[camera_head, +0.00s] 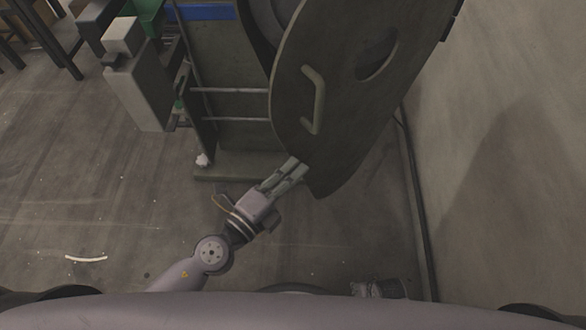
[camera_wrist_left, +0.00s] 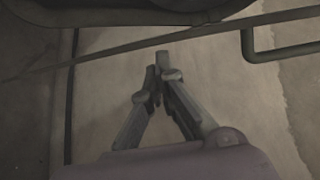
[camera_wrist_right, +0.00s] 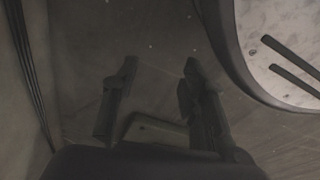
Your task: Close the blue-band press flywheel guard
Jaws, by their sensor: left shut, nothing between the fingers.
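The flywheel guard (camera_head: 345,75) is a large dark plate with a slot and a pale bar handle (camera_head: 313,100). It stands swung out from the press (camera_head: 225,55), which carries a blue band (camera_head: 205,13). Part of the round flywheel (camera_head: 268,18) shows behind the guard's left edge. My left gripper (camera_head: 297,170) is shut and empty, with its fingertips at the guard's lower left edge; I cannot tell whether they touch. Its closed fingers show in the left wrist view (camera_wrist_left: 162,75). My right gripper (camera_wrist_right: 158,75) is open and empty, low near my base.
A wall (camera_head: 500,140) stands close on the right, with a dark strip along its foot. A grey box (camera_head: 140,90) juts from the press's left side, and two rods (camera_head: 235,90) run toward the guard. The floor (camera_head: 110,210) at left is mostly clear.

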